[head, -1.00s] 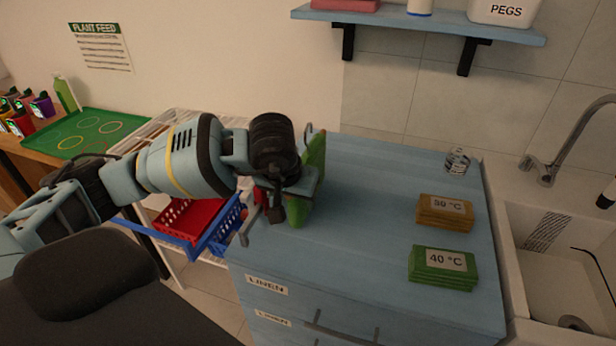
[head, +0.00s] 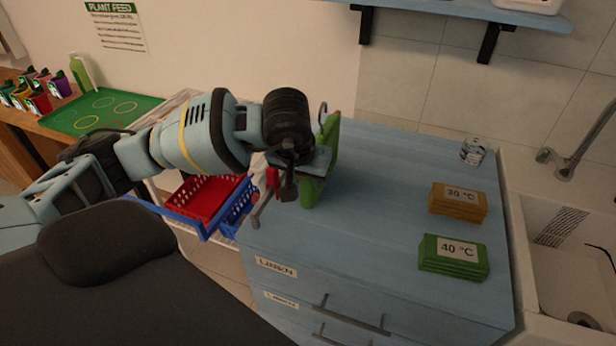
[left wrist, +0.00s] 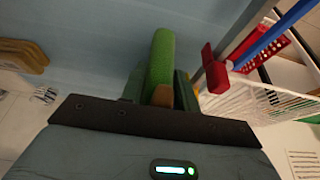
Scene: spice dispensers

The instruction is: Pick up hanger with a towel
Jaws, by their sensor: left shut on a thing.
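A hanger with a green towel (head: 333,143) is upright at the left end of the blue counter in the head view, its hook (head: 322,114) showing above. My left gripper (head: 312,168) is shut on it from the left. In the left wrist view the green towel (left wrist: 161,58) stands between the fingers, with a brown piece (left wrist: 163,96) of what looks like the hanger below it. Most of the hanger is hidden by the towel and gripper. I cannot tell whether the towel touches the counter. My right gripper is not in view.
The blue cabinet top (head: 380,190) is clear in the middle. Orange (head: 458,205) and green (head: 453,262) folded stacks and a clear glass (head: 473,151) stand at its right, before the sink (head: 560,270). Red (head: 203,197) and blue baskets are on a white rack at left.

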